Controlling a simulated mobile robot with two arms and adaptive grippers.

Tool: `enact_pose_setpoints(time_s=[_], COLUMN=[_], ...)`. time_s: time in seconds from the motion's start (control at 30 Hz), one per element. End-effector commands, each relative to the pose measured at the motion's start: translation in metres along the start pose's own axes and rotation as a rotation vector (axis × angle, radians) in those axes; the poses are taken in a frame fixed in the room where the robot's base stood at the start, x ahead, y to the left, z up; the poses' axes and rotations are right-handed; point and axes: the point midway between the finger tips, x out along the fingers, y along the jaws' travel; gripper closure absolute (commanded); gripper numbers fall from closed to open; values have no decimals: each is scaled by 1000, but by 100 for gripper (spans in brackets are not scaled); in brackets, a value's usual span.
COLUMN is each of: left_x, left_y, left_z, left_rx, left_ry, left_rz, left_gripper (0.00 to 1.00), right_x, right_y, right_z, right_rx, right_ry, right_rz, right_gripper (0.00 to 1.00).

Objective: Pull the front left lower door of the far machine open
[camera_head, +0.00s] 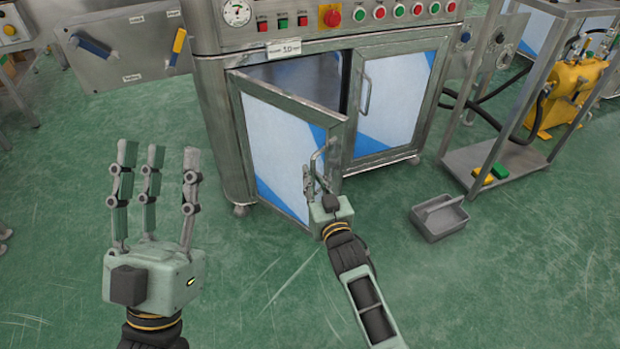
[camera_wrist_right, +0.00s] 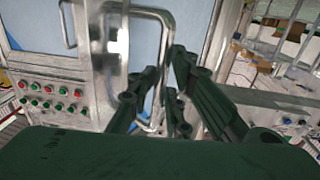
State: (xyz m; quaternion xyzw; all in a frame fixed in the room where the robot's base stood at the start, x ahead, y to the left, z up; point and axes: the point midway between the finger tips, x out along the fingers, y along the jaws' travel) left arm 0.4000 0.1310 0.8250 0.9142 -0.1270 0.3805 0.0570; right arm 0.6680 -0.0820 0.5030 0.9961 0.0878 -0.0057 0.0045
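The far machine's front left lower door (camera_head: 285,150) has a grey metal frame and a blue and white panel. It stands partly open, its right edge swung out toward me, with a dark gap behind it. Its bar handle (camera_head: 317,160) is near that edge. My right gripper (camera_head: 318,178) is at this handle; its fingers appear shut around the bar. In the right wrist view the handle (camera_wrist_right: 166,35) runs down between the dark fingers (camera_wrist_right: 165,80), which partly hide it. My left gripper (camera_head: 155,165) is open and empty, fingers pointing up, left of the machine.
The front right lower door (camera_head: 395,105) is shut. The green floor before the open door looks clear.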

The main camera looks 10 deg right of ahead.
Motion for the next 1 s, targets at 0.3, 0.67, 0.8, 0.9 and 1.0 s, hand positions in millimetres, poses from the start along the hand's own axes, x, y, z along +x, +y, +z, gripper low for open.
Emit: enact_pose_setpoints(time_s=[0.3,0.67,0.8,0.9,1.0], left_x=[0,-1,0,0,0], left_y=[0,0,0,0,0], left_z=[0,1,0,0,0], left_rx=[-1,-3,-2,-2,-1], left_ry=[1,-3,-2,-1,-1], left_rz=[0,0,0,0,0], left_gripper=[60,60,60,60,60], right_x=[2,-5,-28,-50,-72], right_y=[-5,-6,-6,-5,-5], right_z=[-5,-5,-4,-4,-3], right_rx=[7,8,7,8,9], right_ry=[10,10,9,8,8], right_rz=[-7,-8,-8,-7,-7], right_gripper=[70,70,70,70,70])
